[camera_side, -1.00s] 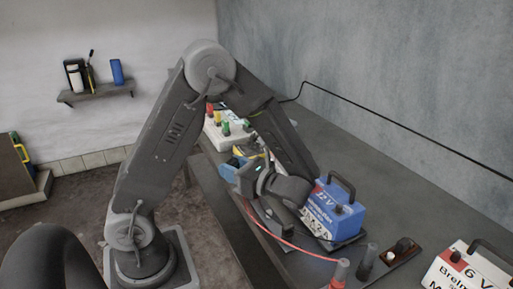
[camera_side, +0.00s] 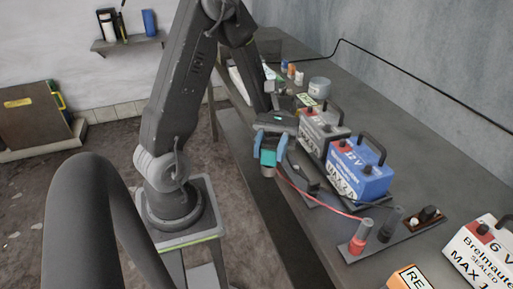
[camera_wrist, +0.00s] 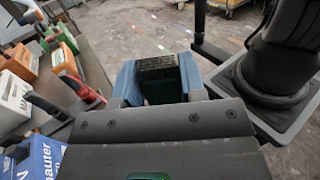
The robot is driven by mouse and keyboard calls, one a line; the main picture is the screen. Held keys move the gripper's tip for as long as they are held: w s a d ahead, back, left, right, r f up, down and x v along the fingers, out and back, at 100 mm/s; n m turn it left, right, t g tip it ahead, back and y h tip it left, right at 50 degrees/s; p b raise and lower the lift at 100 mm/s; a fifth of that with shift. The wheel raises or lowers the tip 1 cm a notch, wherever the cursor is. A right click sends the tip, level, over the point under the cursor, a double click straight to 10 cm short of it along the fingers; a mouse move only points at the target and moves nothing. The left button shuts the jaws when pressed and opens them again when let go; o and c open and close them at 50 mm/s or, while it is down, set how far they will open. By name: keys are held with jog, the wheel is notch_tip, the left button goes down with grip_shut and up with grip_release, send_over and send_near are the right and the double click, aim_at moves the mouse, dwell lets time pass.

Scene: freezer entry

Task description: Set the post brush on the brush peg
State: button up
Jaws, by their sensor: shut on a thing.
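My gripper (camera_side: 268,148) has blue fingers and hangs at the bench's left edge, left of the batteries. It is shut on a small stubby thing, which I take to be the post brush (camera_side: 267,171); its lower end shows below the fingers. In the wrist view, a dark, bristly-looking block (camera_wrist: 157,68) sits between the blue fingers. The brush peg cannot be told for sure.
A blue 12 V battery (camera_side: 360,176) and a grey battery (camera_side: 320,130) stand on trays. A red cable runs to a red clamp (camera_side: 361,236). A white 6 V battery (camera_side: 483,250) and an orange box (camera_side: 408,277) are at front right. The bench's wall side is fairly clear.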

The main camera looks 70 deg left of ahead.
jog(key=w+a+r+n+t, duration=0.3)
jog(key=w+r+n+t, duration=0.3)
jog(key=t, duration=0.3)
jog(key=w+a+r+n+t, duration=0.2)
jog(key=w+r+n+t, duration=0.2)
jog(key=r+n+t, duration=0.5)
notch_tip(320, 180, down, 15)
jog(key=m+t, duration=0.1)
jog(key=m, duration=0.1)
jog(key=shift+a+h, duration=0.3)
jog(key=shift+a, duration=0.15)
jog(key=shift+f, duration=2.75)
jog(key=shift+f, duration=0.95)
jog(key=shift+r, duration=0.25)
jog(key=shift+r, duration=0.35)
